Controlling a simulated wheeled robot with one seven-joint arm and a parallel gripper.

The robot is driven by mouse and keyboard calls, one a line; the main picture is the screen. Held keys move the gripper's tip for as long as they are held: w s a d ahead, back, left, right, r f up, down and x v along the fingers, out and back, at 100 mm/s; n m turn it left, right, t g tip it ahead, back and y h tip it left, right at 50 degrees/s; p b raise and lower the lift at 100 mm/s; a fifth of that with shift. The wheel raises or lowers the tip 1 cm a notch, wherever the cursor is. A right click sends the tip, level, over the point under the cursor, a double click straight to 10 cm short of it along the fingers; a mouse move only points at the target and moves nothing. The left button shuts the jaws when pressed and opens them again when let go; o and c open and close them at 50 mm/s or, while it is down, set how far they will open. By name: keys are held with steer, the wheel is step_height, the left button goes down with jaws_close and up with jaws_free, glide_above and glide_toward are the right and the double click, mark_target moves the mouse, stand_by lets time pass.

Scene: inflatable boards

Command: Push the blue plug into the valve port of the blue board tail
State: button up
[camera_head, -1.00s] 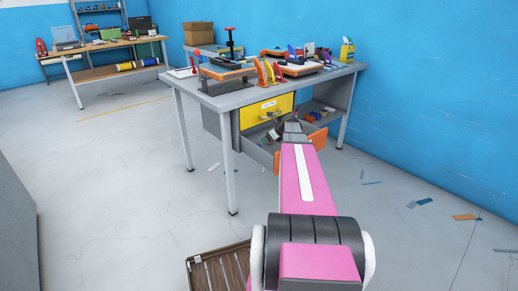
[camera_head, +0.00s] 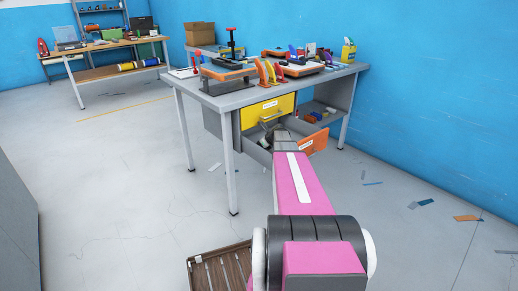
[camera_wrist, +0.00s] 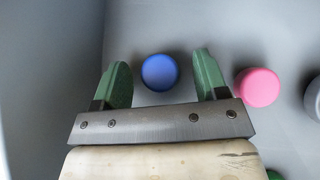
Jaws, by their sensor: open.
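In the wrist view a round blue plug (camera_wrist: 160,72) lies on the grey floor of a drawer. My gripper (camera_wrist: 161,75) is open, with its two green fingers on either side of the blue plug and apart from it. Orange-edged boards lie on the bench top. I cannot make out the blue board tail or its valve port.
A pink plug (camera_wrist: 257,87) lies right of the right finger, and a grey one (camera_wrist: 313,97) stands at the picture's right edge. The drawer's grey wall (camera_wrist: 50,60) is at the left. The yellow drawer (camera_head: 266,110) above is shut. The workbench (camera_head: 228,98) carries tools.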

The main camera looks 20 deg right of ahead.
steer(key=shift+c, duration=0.3)
steer(key=c, duration=0.9)
steer(key=shift+c, duration=0.2)
